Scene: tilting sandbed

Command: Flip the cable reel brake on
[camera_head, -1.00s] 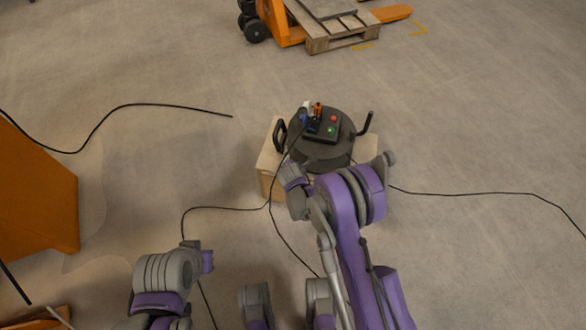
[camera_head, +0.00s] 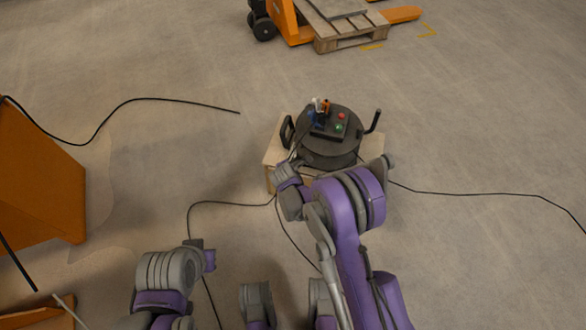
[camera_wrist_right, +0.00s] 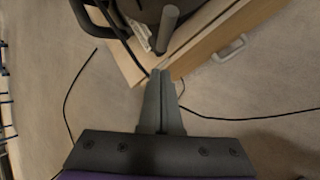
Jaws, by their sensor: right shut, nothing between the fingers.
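The cable reel (camera_head: 325,150) is a dark round drum on a wooden box, with a control panel on top carrying a red button (camera_head: 342,116) and a green button (camera_head: 339,128). A black crank-like handle (camera_head: 376,121) stands at its right and a loop handle (camera_head: 287,130) at its left. I cannot tell which part is the brake. In the right wrist view, my right gripper (camera_wrist_right: 161,74) is shut and empty, its tips just below a grey post (camera_wrist_right: 167,28) beside the drum; contact is unclear. In the head view my right arm hides its fingers.
The wooden box (camera_head: 275,155) supports the reel. Black cables (camera_head: 450,193) run across the floor on both sides. An orange container (camera_head: 45,190) stands at the left. A pallet truck (camera_head: 290,25) with a pallet stands at the back. The floor at the right is mostly clear.

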